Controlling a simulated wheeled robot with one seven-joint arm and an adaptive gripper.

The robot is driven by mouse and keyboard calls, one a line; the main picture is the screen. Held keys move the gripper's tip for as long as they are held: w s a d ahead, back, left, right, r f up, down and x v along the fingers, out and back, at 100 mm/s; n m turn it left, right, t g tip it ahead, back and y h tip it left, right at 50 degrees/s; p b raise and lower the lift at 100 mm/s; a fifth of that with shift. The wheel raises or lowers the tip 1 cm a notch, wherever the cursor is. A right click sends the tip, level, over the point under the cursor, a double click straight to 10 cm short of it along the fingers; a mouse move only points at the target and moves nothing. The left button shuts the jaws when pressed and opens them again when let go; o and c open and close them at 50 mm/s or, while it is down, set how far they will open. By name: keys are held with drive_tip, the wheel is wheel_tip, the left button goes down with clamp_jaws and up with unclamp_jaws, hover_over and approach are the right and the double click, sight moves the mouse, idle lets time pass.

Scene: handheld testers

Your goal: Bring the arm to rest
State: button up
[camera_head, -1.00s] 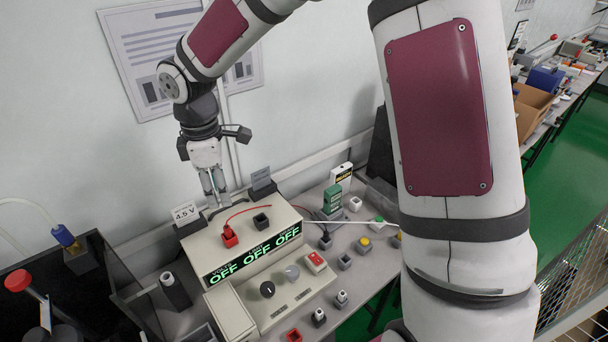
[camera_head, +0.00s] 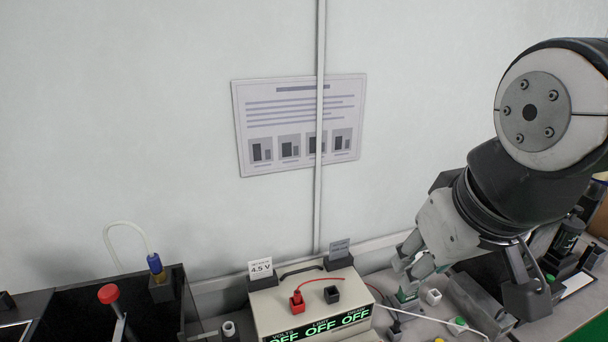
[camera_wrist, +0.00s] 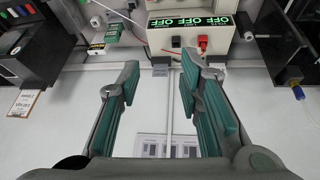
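My gripper (camera_head: 408,268) is at the right in the head view, beside the power supply and above the bench, with its fingers pointing down and left. In the wrist view my gripper (camera_wrist: 160,72) has its two green-padded fingers wide apart, with nothing between them. The beige power supply (camera_head: 283,310) stands at the bottom middle of the head view, its green displays reading OFF. It also shows at the top of the wrist view (camera_wrist: 180,40). The fingers look clear of it. My arm fills the right of the head view.
A red plug (camera_head: 297,303) with a red wire and a black socket (camera_head: 332,294) are on the supply's top. A 4.5 V card (camera_head: 261,267) stands behind. A dark bin (camera_head: 75,292) is at left. The wall with a poster (camera_head: 300,122) is behind; the space before it is clear.

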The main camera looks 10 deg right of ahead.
drive_tip(key=shift+s+d+m, duration=0.1)
drive_tip(key=shift+s+m, duration=0.4)
drive_tip(key=shift+s, duration=0.3)
